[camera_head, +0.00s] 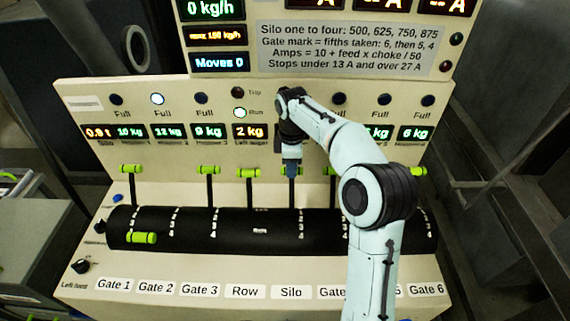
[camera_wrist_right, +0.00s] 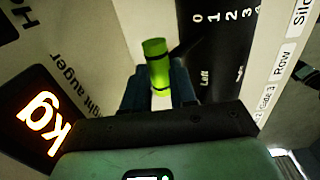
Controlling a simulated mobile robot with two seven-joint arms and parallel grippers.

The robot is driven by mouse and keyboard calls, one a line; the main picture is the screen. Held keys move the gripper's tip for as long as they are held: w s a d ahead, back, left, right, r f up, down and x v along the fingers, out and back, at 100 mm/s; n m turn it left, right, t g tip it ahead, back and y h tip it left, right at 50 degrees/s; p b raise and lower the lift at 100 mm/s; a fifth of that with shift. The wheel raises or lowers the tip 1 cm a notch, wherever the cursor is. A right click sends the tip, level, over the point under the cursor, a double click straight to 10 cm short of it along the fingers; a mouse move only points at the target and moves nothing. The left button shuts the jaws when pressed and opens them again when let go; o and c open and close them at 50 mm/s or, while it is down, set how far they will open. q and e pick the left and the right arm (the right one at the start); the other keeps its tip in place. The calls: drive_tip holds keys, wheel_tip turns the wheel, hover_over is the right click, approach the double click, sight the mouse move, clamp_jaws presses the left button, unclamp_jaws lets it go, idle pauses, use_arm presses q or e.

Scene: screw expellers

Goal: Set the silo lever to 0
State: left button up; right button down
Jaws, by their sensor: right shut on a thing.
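The silo lever is a dark stem (camera_head: 291,190) above the "Silo" label, rising from the black drum to a green handle. In the head view the right gripper (camera_head: 291,172) is over its top and hides most of the handle. In the right wrist view the green handle (camera_wrist_right: 157,65) sits between the two fingers of the right gripper (camera_wrist_right: 159,88), which is shut on it. The lever stands at the far side of the drum, towards the panel. A white scale (camera_wrist_right: 226,16) with 0 to 4 shows on the drum; its 0 end is nearest the panel. My left gripper is out of view.
Neighbouring green-handled levers stand close by, including the Row lever (camera_head: 248,173) just to the left. One green handle (camera_head: 141,238) at the left is low, in front of the drum (camera_head: 260,231). The upright panel (camera_head: 180,90) is close behind the gripper.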

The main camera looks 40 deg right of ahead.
drive_tip(key=shift+w+d+f, duration=0.3)
drive_tip(key=shift+w+d, duration=0.15)
drive_tip(key=shift+f, duration=0.15)
drive_tip(key=shift+s+d+f, duration=0.1)
drive_tip(key=shift+f, duration=0.05)
drive_tip(key=c, duration=0.9)
unclamp_jaws()
drive_tip(key=shift+f, duration=0.1)
drive_tip(key=shift+w+d+f, duration=0.15)
drive_tip(key=shift+w, duration=0.1)
